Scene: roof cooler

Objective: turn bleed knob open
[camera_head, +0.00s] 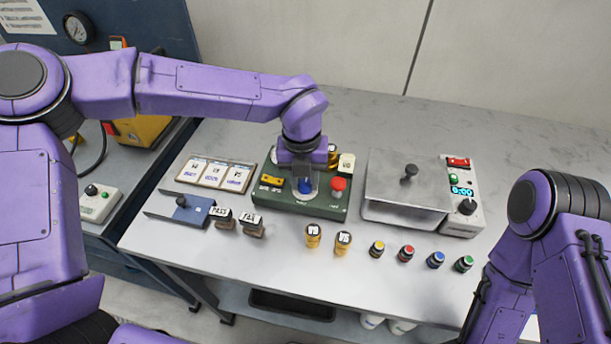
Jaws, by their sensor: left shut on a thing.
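The bleed knob looks to be the blue knob (306,185) on the green box (285,202) in the middle of the bench. My left gripper (305,186) points down over it from above and is shut on it; the fingers partly hide the knob. A red button (338,184) sits on the same box just right of my gripper, and a yellow part (271,181) sits to its left. My right arm stands at the right edge, and its gripper is not in view.
A lidded metal box (405,190) and a unit with a lit display (461,192) stand to the right. A label tray (215,174) lies left. The rear right bench is clear.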

